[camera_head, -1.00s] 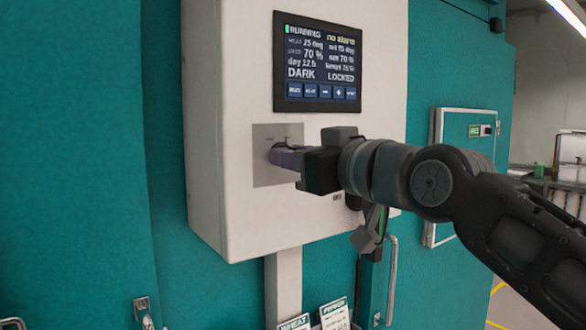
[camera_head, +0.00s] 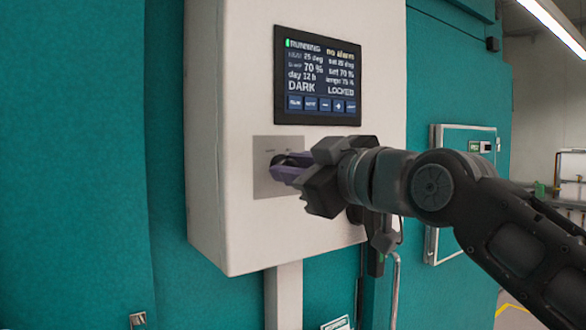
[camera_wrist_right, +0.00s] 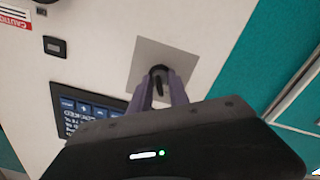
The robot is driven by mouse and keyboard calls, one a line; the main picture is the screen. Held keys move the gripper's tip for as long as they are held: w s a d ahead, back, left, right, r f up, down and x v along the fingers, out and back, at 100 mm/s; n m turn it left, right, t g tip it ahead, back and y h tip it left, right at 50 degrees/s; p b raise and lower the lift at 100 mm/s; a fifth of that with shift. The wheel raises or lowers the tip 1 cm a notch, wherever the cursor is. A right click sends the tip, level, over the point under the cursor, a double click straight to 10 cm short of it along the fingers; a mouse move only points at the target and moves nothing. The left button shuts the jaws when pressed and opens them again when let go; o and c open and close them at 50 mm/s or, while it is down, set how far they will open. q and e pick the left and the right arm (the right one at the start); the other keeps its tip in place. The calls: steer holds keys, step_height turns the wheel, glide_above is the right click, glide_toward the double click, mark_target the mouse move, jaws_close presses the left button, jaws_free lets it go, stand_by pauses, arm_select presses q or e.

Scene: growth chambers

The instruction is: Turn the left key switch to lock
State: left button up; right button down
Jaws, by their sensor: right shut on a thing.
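The key switch sits on a grey square plate (camera_head: 266,182) on the white control box, below the screen. My right gripper (camera_head: 280,170) is at the plate, its purple fingers shut on the key and tilted. In the right wrist view the dark key (camera_wrist_right: 158,82) shows between the tips of the two fingers, in front of the plate (camera_wrist_right: 182,62). In the head view the fingers hide most of the key and part of the plate's lettering. The screen (camera_head: 318,75) reads RUNNING, no alarm, DARK and LOCKED. My left gripper is out of view.
The white control box (camera_head: 225,120) is mounted against a teal chamber wall (camera_head: 80,150). A small panel (camera_head: 465,170) is on the teal wall at right, behind my arm. A vertical door handle (camera_head: 394,290) stands below my arm. Open room lies at the far right.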

steer(key=c, duration=1.6)
jaws_free()
steer(key=shift+s+d+f+b, duration=0.1)
steer(key=shift+s+d+b, duration=0.3)
steer(key=shift+s, duration=0.1)
steer(key=b+v, duration=0.2)
steer(key=v, duration=0.4)
steer(key=shift+s+d, duration=0.15)
